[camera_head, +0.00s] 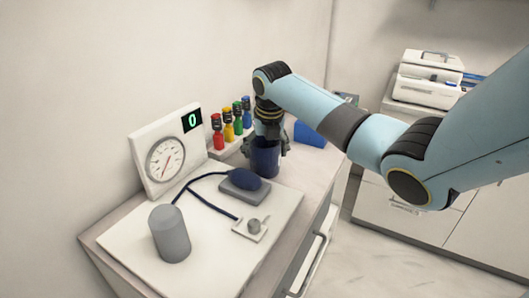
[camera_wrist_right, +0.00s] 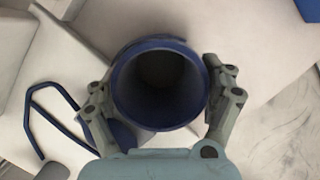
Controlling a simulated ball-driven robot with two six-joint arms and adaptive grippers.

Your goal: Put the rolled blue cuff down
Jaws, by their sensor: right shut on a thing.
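The rolled blue cuff (camera_head: 266,160) is a dark blue upright hollow roll near the back right of the white board (camera_head: 285,204). My right gripper (camera_head: 267,144) reaches down over it and is shut on it. In the right wrist view the cuff (camera_wrist_right: 160,86) shows as an open ring between the two fingers of the right gripper (camera_wrist_right: 160,95). I cannot tell whether the cuff's lower end touches the surface. My left gripper is not in view.
A dark blue bulb (camera_head: 240,180) on a grey block sits close left of the cuff. A gauge (camera_head: 166,155), a grey cylinder (camera_head: 170,233) and a small valve plate (camera_head: 251,228) stand nearby. Coloured bottles (camera_head: 229,125) and a blue box (camera_head: 310,134) are behind.

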